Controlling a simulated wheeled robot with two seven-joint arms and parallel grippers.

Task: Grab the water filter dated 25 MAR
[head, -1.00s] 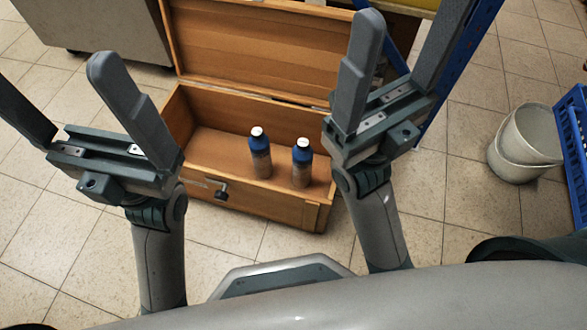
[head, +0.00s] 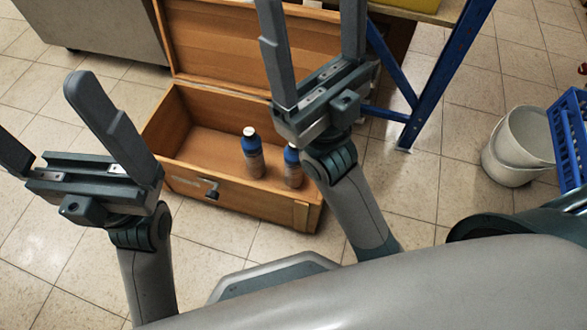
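Two small bottles with blue tops and white caps stand upright in an open wooden chest (head: 215,193). These may be the water filters; no date can be read on either. The left bottle (head: 253,155) is in plain view. The right bottle (head: 292,168) is partly hidden by my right gripper. My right gripper (head: 312,20) is open and empty, its fingers pointing up the picture across the chest's right side. My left gripper (head: 45,115) is open and empty, left of the chest and apart from it.
The chest's lid (head: 215,40) stands open at the back. A blue rack post (head: 447,75) stands right of the chest. White buckets (head: 518,147) and a blue crate (head: 570,140) are at the far right. A grey cabinet (head: 110,25) is at the back left. Tiled floor lies between.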

